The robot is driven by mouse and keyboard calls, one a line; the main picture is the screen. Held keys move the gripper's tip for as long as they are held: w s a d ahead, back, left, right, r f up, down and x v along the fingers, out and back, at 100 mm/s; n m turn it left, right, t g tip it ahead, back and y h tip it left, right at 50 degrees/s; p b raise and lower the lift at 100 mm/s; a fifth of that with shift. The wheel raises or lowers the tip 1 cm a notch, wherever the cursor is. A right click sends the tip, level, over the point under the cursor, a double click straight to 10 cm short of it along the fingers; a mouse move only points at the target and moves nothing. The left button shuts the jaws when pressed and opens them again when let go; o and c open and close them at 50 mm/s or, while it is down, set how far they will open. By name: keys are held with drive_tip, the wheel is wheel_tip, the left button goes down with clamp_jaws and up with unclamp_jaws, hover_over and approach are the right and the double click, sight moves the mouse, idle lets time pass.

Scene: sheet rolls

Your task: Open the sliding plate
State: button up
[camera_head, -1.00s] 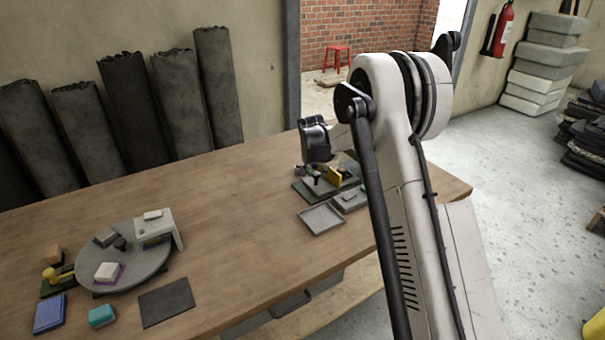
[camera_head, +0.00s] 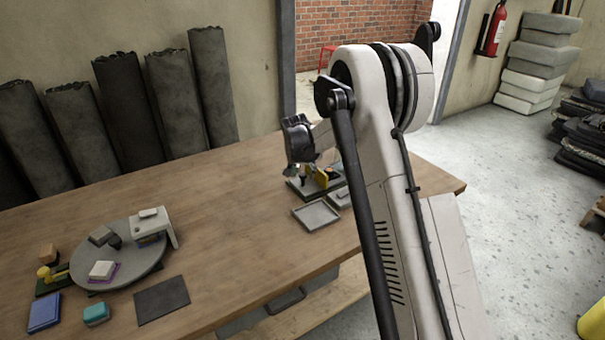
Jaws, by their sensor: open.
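My gripper (camera_head: 304,182) is small and partly hidden behind its own wrist. It is open and points down over a small fixture (camera_head: 318,186) with a dark base and a yellow part, at the right of the wooden table. A flat grey plate with a raised rim (camera_head: 316,215) lies just in front of this fixture. A second grey piece (camera_head: 341,198) sits to its right, partly covered by my arm. I cannot tell which piece is the sliding plate, or whether my fingers touch anything.
A round grey disc (camera_head: 140,268) with several blocks stands at the table's left. A dark flat mat (camera_head: 162,300), a blue block (camera_head: 45,312) and a teal block (camera_head: 96,315) lie in front of it. The table's middle (camera_head: 225,210) is clear. Dark sheet rolls (camera_head: 130,110) lean on the wall.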

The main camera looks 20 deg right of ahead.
drive_tip(key=v, duration=1.2)
drive_tip(key=shift+a, duration=0.1)
drive_tip(key=s+a+r+n+t+y, duration=0.1)
drive_tip(key=s+a+r, duration=0.1)
drive_tip(key=s+r, duration=0.65)
drive_tip(key=s+a+r+n+t, duration=0.15)
drive_tip(key=s+r, duration=0.25)
drive_tip(key=s, duration=0.9)
drive_tip(key=s+a+f+n, duration=0.1)
drive_tip(key=s+f+n, duration=0.1)
drive_tip(key=s, duration=1)
drive_tip(key=s+a+f+n+y, duration=0.1)
drive_tip(key=s+a+f, duration=0.1)
drive_tip(key=s, duration=1)
drive_tip(key=shift+a+n+t, duration=0.2)
drive_tip(key=shift+n+t, duration=0.15)
drive_tip(key=shift+t, duration=0.1)
